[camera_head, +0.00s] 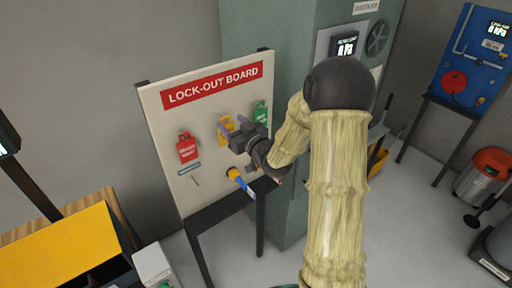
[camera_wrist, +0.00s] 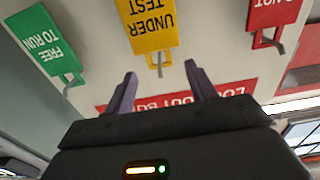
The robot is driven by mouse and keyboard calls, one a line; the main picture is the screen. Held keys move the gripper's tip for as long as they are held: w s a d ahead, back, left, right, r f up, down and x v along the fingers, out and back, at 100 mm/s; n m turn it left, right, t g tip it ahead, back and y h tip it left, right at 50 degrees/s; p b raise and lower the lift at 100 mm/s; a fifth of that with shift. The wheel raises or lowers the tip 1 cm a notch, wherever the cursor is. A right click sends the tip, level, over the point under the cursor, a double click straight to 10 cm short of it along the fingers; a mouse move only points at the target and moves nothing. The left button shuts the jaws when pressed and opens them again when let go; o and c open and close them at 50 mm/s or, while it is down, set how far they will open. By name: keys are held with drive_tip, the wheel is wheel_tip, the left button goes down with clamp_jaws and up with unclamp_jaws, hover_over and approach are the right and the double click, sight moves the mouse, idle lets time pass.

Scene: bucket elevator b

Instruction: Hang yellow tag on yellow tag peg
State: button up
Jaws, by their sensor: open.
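The yellow tag (camera_wrist: 152,25), lettered "UNDER TEST", is flat against the lock-out board, between the red and green tags. In the head view the yellow tag (camera_head: 225,133) is partly behind my gripper. A grey peg (camera_wrist: 159,68) sticks out at the tag's hole end; the tag appears to hang on it, though the hole is too small to make out. My gripper (camera_wrist: 160,76) is open and empty, its two fingers apart and pointing at the board on either side of the peg. My gripper (camera_head: 231,125) also shows in the head view, close to the board.
The lock-out board (camera_head: 165,125) also carries a red tag (camera_head: 187,148) and a green tag (camera_head: 260,112). A bare peg (camera_head: 195,182) is below the red tag. A yellow and blue item (camera_head: 241,182) sticks out low on the board. A green-grey cabinet (camera_head: 290,50) stands behind.

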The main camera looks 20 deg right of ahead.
drive_tip(key=b+v, duration=0.8)
drive_tip(key=v, duration=0.6)
drive_tip(key=shift+s+b, duration=0.2)
drive_tip(key=shift+b, duration=0.1)
drive_tip(key=shift+d+r, duration=0.1)
wheel_tip(320, 180, down, 12)
drive_tip(key=s+m+g+h, duration=0.3)
drive_tip(key=g+h, duration=0.3)
drive_tip(key=g, duration=0.1)
drive_tip(key=s+a+f+g, duration=0.2)
drive_tip(key=s+g, duration=0.1)
drive_tip(key=s, duration=0.2)
drive_tip(key=s+a+f+g, duration=0.3)
drive_tip(key=s+g, duration=0.1)
drive_tip(key=s, duration=0.2)
drive_tip(key=shift+m+g, duration=0.3)
